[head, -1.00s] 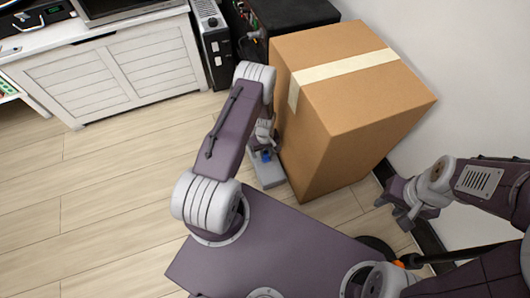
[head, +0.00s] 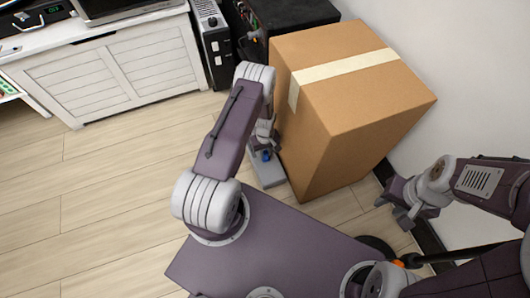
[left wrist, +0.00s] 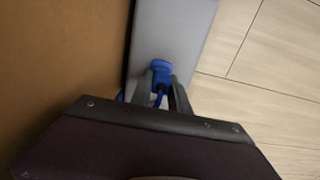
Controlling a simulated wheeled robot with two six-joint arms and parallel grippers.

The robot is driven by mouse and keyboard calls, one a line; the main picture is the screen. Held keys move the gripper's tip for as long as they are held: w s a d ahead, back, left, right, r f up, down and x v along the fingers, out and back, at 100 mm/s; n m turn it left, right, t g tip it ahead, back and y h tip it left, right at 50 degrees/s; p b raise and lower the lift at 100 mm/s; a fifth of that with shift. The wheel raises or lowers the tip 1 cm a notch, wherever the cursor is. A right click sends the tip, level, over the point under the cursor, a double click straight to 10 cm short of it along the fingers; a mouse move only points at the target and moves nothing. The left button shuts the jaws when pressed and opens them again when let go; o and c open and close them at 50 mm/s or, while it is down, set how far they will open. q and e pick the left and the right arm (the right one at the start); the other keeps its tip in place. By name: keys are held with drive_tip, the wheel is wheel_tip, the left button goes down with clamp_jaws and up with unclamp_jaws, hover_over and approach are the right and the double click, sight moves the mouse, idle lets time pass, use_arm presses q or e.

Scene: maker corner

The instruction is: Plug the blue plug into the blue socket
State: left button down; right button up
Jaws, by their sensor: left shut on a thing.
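The blue plug (left wrist: 159,84) is between the fingers of my left gripper (left wrist: 158,98), which is shut on it. Its blue cord runs back toward the wrist. A blue socket (left wrist: 161,66) shows just beyond the plug on a grey strip (left wrist: 172,25). Plug and socket look in line and touching, but I cannot tell how deep the plug sits. In the head view the blue spot (head: 265,156) is partly hidden by my left arm, low beside the cardboard box. My right gripper (head: 397,212) hangs empty at the right, its fingers apart.
A large cardboard box (head: 345,105) stands right against the strip's right side. A white cabinet (head: 125,70) and dark equipment (head: 290,15) are at the back. The wooden floor (head: 100,185) on the left is clear. A white wall (head: 460,100) bounds the right.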

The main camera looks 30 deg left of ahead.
use_arm(q)
drive_tip(key=shift+f+b, duration=0.4)
drive_tip(key=shift+f, duration=0.2)
drive_tip(key=c, duration=1.2)
unclamp_jaws()
drive_tip(key=shift+o, duration=0.2)
drive_tip(key=shift+r, duration=0.1)
wheel_tip(320, 180, up, 9)
drive_tip(key=p, duration=0.7)
drive_tip(key=shift+r, duration=0.1)
drive_tip(key=shift+s, duration=0.1)
